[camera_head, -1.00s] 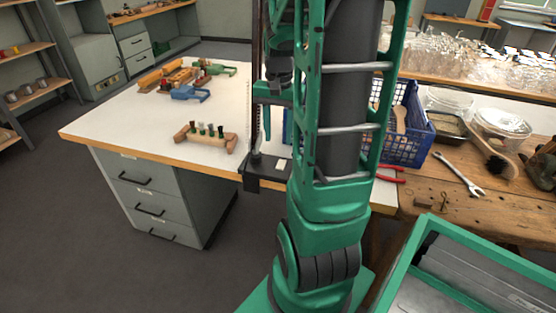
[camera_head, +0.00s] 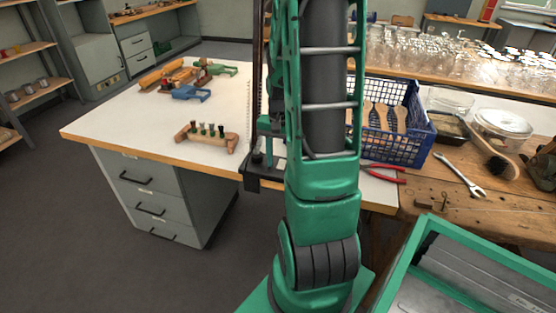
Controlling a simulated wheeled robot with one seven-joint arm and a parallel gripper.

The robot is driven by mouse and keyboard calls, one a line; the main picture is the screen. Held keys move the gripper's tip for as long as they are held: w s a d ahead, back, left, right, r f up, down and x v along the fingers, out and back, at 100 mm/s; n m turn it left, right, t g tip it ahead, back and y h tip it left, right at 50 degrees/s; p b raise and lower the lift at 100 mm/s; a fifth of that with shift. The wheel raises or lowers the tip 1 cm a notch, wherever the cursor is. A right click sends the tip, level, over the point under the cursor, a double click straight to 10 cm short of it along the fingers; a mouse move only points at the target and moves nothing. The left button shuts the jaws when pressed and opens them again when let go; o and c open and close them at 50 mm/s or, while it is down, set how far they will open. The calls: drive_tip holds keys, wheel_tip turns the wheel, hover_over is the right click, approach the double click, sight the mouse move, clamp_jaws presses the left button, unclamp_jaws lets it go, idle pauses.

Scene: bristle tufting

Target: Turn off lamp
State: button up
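No lamp head or lit bulb shows. A thin black post (camera_head: 257,85) rises out of the top of the picture from a black clamp-like base (camera_head: 263,182) on the front edge of the white table. It may be the lamp's stand; I cannot be sure. My green arm stands upright in the middle and hides much of the area just right of the post. A small green and dark part, seemingly of my gripper (camera_head: 268,138), shows between post and arm, low over the base. Its fingers are mostly hidden, and I cannot tell whether it touches anything.
The white table (camera_head: 120,122) holds a wooden block with several pegs (camera_head: 205,137) and colored wooden tools. A blue crate (camera_head: 405,145), red-handled pliers (camera_head: 385,174), a wrench (camera_head: 460,175) and a brush (camera_head: 492,160) lie at the right. A green-rimmed bin (camera_head: 398,262) stands front right.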

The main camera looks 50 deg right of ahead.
clamp_jaws()
drive_tip(key=shift+w, duration=0.1)
drive_tip(key=shift+w+d+r+g+y, duration=0.15)
drive_tip(key=shift+d+g+y, duration=0.1)
drive_tip(key=shift+y, duration=0.45)
drive_tip(key=shift+w+d+g+y, duration=0.1)
drive_tip(key=shift+g+y, duration=0.15)
drive_tip(key=shift+y, duration=0.45)
